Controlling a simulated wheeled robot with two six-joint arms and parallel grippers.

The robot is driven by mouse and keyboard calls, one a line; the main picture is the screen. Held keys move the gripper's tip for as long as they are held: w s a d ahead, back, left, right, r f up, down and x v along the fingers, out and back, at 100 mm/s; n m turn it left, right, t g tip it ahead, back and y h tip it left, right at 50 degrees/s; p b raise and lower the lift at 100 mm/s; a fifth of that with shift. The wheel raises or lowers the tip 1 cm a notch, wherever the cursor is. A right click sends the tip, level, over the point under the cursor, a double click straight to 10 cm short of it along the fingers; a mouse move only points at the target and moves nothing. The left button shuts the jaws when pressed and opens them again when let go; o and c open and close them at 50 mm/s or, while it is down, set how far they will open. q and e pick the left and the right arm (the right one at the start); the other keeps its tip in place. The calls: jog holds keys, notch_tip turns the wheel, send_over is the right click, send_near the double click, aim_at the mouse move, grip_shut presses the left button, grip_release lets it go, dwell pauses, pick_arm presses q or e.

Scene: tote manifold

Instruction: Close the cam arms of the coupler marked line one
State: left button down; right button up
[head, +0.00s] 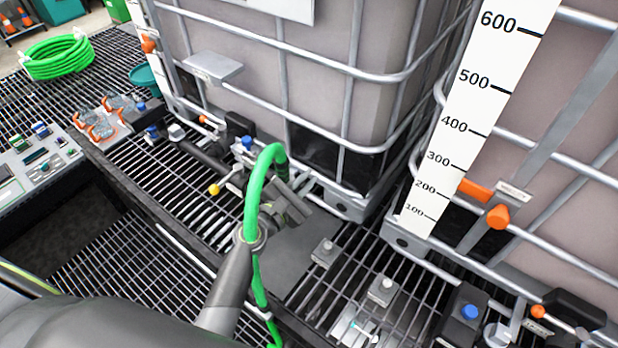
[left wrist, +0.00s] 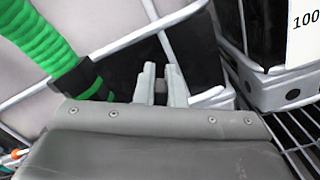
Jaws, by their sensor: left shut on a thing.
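A green hose (head: 256,185) arches over my left gripper (head: 285,203) in the head view. Its dark end (left wrist: 92,82), with a green band, shows left of the left gripper's fingers (left wrist: 161,82) in the left wrist view. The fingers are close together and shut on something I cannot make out. The coupler's body and cam arms are mostly hidden behind the gripper. No line one marking is readable. A valve with a yellow knob (head: 214,189) and a blue cap (head: 247,142) sit just left of the gripper. My right gripper is not in view.
Two caged totes (head: 330,75) (head: 560,130) stand behind, the right one with a number scale (head: 475,110). Metal grating covers the floor. Small blocks (head: 382,289) and a blue-capped fitting (head: 469,311) lie front right. A control panel (head: 38,165) and coiled green hose (head: 56,57) are left.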

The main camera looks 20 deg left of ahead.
pick_arm(q)
jog(key=shift+w+a+r+n+p, duration=0.1)
jog(key=shift+a+n+p, duration=0.15)
jog(key=shift+n, duration=0.3)
jog(key=shift+a+r+n+p, duration=0.1)
jog(key=shift+n+p, duration=0.1)
jog(key=shift+n, duration=0.35)
jog(key=c, duration=1.5)
grip_release()
jog(key=shift+f, duration=0.1)
